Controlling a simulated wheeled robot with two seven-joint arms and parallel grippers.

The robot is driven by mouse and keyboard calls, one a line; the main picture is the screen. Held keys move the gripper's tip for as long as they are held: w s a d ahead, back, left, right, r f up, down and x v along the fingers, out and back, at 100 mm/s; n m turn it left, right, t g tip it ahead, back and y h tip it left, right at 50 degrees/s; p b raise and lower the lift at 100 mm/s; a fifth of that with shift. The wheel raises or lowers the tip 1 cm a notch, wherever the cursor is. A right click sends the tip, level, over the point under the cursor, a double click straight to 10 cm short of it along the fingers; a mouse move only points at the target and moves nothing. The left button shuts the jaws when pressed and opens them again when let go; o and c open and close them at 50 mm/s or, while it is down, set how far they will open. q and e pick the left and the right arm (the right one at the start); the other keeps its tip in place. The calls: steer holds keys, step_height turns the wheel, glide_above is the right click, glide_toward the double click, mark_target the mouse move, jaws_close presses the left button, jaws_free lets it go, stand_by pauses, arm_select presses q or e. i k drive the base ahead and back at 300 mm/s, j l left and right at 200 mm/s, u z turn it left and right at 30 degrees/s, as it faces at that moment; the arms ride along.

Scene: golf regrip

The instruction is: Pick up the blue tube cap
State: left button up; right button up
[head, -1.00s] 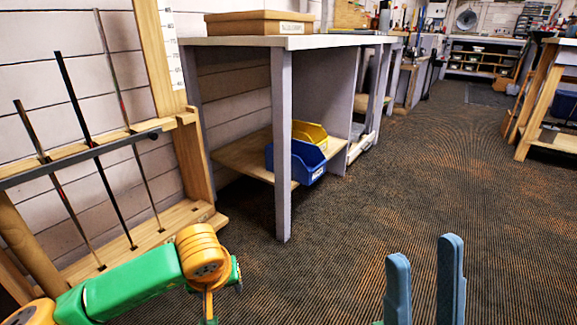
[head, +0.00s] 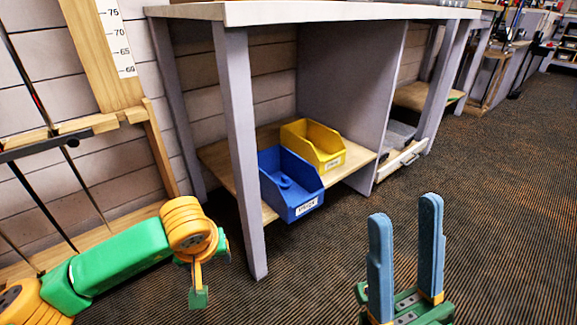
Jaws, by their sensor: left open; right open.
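I cannot make out a blue tube cap for certain. A blue bin (head: 291,207) with a white label stands on the low wooden shelf under the workbench, and a small rounded blue shape shows inside it, too small to identify. My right gripper (head: 405,218) is open and empty, its two blue fingers pointing up over the floor at the lower right, apart from the bin. My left gripper (head: 197,292) hangs at the lower left, seen edge-on beyond the orange wrist; it is open, with nothing visible in it.
A yellow bin (head: 318,145) stands behind the blue one on the shelf (head: 232,165). The workbench (head: 300,12) is above, and its front leg (head: 242,160) rises left of the bins. A wooden rack (head: 95,125) with shafts is at the left. The carpet (head: 490,180) at right is clear.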

mark_target(285, 183)
steer(key=i+l+u, duration=0.1)
steer(key=l, duration=0.25)
steer(key=i+l+u, duration=0.1)
steer(key=l, duration=0.25)
steer(key=i+l+u, duration=0.25)
steer(key=l, duration=0.5)
steer(key=i+l+u, duration=0.1)
steer(key=l, duration=0.25)
steer(key=i+l, duration=0.15)
steer(key=i, duration=0.15)
steer(key=i+l+u, duration=0.1)
steer(key=i+l, duration=0.1)
steer(key=i, duration=0.1)
